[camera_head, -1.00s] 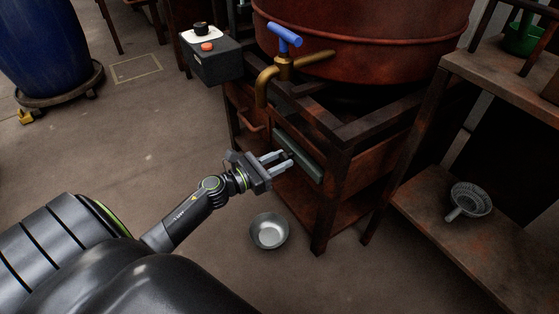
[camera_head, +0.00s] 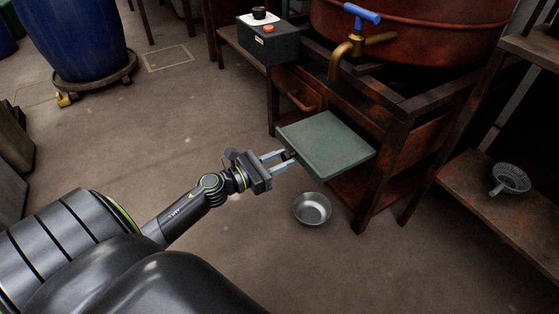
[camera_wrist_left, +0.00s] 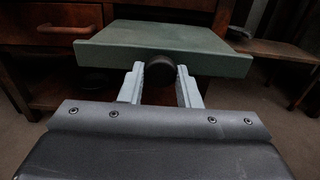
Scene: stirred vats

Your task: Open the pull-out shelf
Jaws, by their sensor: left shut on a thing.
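The pull-out shelf (camera_head: 328,147) is a flat grey-green board that stands well out from the front of the dark red-brown stand under the vat. It also shows in the left wrist view (camera_wrist_left: 165,42), with a dark round knob (camera_wrist_left: 160,70) on its front edge. My left gripper (camera_head: 285,158) is at that front edge, its two fingers on either side of the knob and shut on it. The fingers also show in the left wrist view (camera_wrist_left: 161,86). My right gripper is not in view.
A metal bowl (camera_head: 312,208) sits on the floor below the shelf. A brass tap (camera_head: 349,48) with a blue handle hangs above it. A drawer with a handle (camera_head: 303,101) is left of the shelf. A control box (camera_head: 268,42) and blue barrel (camera_head: 72,40) stand further left. Floor between is clear.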

